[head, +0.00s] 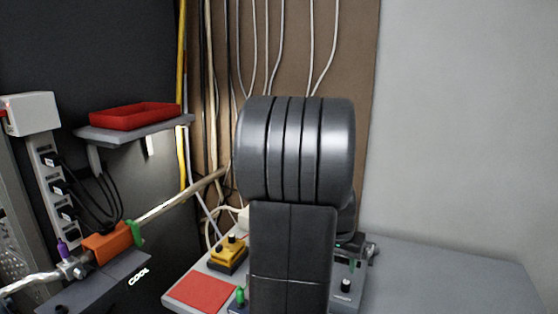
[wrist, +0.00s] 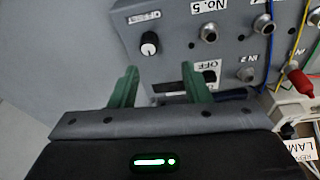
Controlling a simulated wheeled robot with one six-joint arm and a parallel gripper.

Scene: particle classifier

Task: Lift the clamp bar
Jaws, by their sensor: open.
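My gripper (wrist: 160,87) shows in the wrist view with its two green fingers apart and nothing held between them. Its fingers point at a grey panel (wrist: 178,45) marked No.5. A dark bar-like part (wrist: 232,95) lies low beside the right finger, partly hidden by it; I cannot tell whether it is the clamp bar. A dark slot shows between the fingers, next to an OFF label (wrist: 208,66). In the head view, my own arm hides most of this area. A small grey device with a black knob (head: 346,286) shows at its right.
The panel carries a knob (wrist: 149,44) and several jacks. A red plug (wrist: 298,80) and cables are at the right. In the head view, a yellow box (head: 228,255) and a red pad (head: 201,291) lie left of my arm. The grey table (head: 450,275) is clear at right.

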